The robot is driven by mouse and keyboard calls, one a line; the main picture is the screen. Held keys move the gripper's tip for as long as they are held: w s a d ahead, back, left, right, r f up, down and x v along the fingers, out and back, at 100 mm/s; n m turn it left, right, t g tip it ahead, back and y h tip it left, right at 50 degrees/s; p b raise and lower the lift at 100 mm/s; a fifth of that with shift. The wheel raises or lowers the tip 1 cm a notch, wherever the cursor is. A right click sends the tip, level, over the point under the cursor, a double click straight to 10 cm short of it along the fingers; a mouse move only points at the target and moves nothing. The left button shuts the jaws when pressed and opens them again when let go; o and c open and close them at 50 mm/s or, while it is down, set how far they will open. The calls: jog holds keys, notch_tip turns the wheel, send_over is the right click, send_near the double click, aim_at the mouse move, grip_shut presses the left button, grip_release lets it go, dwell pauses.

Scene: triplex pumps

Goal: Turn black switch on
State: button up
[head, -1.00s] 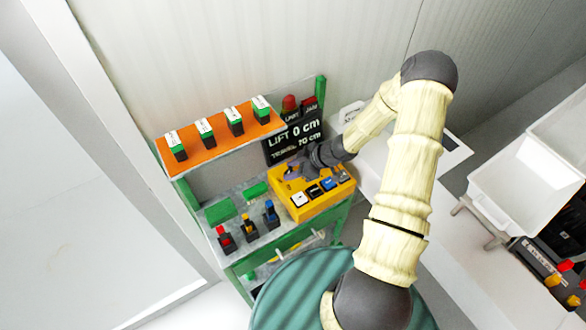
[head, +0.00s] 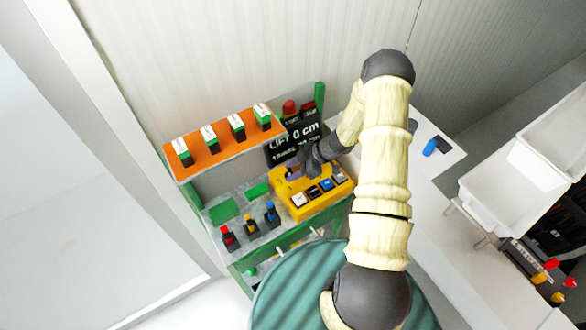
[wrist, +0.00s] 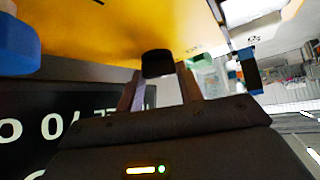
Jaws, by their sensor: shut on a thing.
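The yellow control box (head: 322,208) stands on the right end of the green-framed bench in the head view. My gripper (head: 293,173) is at the back left of its top face. In the wrist view, a small black switch (wrist: 157,64) juts from the yellow face (wrist: 130,25), between the fingertips of my gripper (wrist: 160,82). The fingers are shut on it. Its on or off position cannot be told. In the head view my gripper covers the switch.
White, black and blue buttons (head: 327,184) line the box's front. A dark lift display (head: 295,140) stands close behind. An orange shelf (head: 225,146) with several green-and-black blocks is left. Red, yellow and blue switches (head: 271,213) stand below it. In the wrist view a blue knob (wrist: 15,45) is left.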

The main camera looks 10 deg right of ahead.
jog(key=shift+r, duration=0.1)
jog(key=o, duration=1)
jog(key=shift+m+t+b, duration=0.3)
jog(key=shift+m, duration=0.1)
jog(key=shift+f+m+t+b, duration=0.3)
jog(key=shift+m+b, duration=0.2)
jog(key=shift+b, duration=0.25)
jog(key=shift+m+t+h+b, duration=0.3)
jog(key=shift+b, duration=0.65)
jog(key=shift+s+m+b, duration=0.15)
jog(key=shift+m+b, duration=0.15)
jog(key=shift+b, duration=0.55)
jog(key=b+v, duration=0.1)
jog(key=v, duration=1.6)
jog(key=shift+s+r, duration=0.25)
jog(key=shift+r, duration=0.1)
